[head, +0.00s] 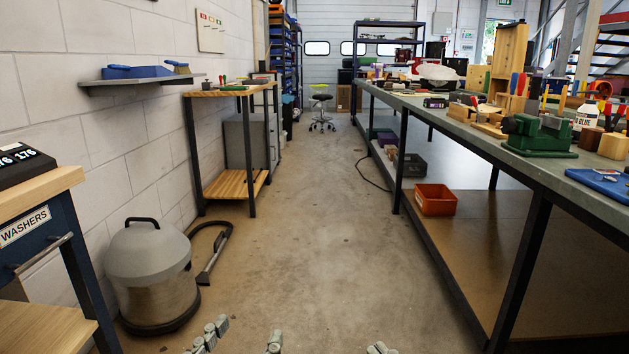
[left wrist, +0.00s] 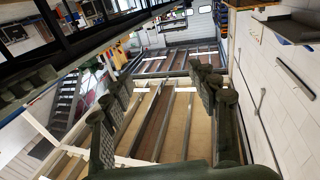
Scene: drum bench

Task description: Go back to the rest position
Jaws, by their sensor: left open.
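My left gripper (head: 245,335) shows at the bottom edge of the head view, its two fingers apart with bare floor between them. In the left wrist view the same gripper (left wrist: 157,85) is open and empty, with nothing between the fingers. A small part of my right gripper (head: 380,348) shows at the bottom edge of the head view. The rest of it is cut off, so its jaws cannot be judged.
A long workbench (head: 450,108) with tools runs along the right; an orange bin (head: 436,199) is on its lower shelf. A drum-shaped vacuum (head: 150,270) and a washers cabinet (head: 35,240) stand at left. The concrete aisle between is clear back to a stool (head: 321,98).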

